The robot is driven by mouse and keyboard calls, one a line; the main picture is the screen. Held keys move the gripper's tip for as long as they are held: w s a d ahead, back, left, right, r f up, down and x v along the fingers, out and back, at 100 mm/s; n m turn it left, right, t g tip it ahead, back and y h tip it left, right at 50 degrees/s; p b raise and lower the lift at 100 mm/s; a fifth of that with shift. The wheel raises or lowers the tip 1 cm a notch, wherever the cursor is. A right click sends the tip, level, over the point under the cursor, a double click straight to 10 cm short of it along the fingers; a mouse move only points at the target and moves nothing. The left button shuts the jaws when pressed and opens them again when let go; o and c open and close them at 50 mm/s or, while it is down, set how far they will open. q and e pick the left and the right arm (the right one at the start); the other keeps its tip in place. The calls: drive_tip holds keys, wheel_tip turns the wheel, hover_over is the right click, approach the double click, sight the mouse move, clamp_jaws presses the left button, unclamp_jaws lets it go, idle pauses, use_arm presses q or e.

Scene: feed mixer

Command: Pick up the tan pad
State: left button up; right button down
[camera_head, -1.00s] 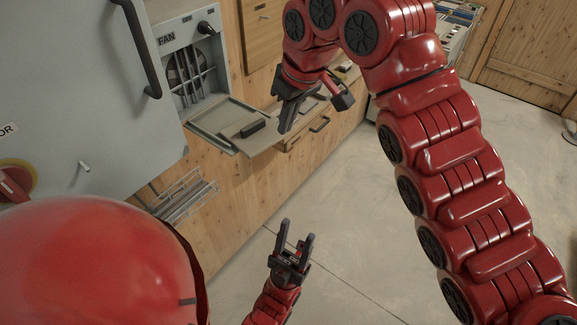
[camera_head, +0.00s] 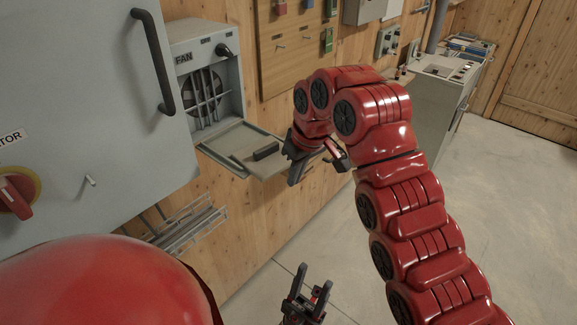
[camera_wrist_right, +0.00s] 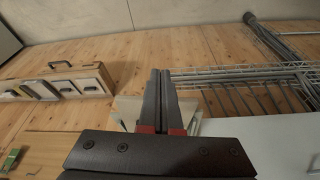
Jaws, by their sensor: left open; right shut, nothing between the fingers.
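I cannot pick out a tan pad for certain in either view. The fan box (camera_head: 206,62) is on the wall, with a fold-down flap (camera_head: 222,146) hanging open below it and a dark block (camera_head: 265,152) on it. My right gripper (camera_head: 297,170) is by the right end of this flap in the head view; the gap between them is unclear. In the right wrist view the right gripper (camera_wrist_right: 160,72) has its fingers together and empty, with a pale panel (camera_wrist_right: 128,108) partly hidden behind them. My left gripper (camera_head: 313,282) is open and empty, low in the head view.
A large grey cabinet (camera_head: 80,95) with a dark handle fills the left. A wire rack (camera_head: 185,228) is below the flap; bars also show in the wrist view (camera_wrist_right: 245,75). A grey console (camera_head: 440,90) stands at the back. Floor (camera_head: 490,220) at right is clear.

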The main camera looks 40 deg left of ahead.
sight(267, 153)
drive_tip(key=shift+w+a+p, duration=0.25)
drive_tip(key=shift+a+p, duration=0.5)
drive_tip(key=shift+a, duration=0.35)
drive_tip(key=shift+a, duration=0.15)
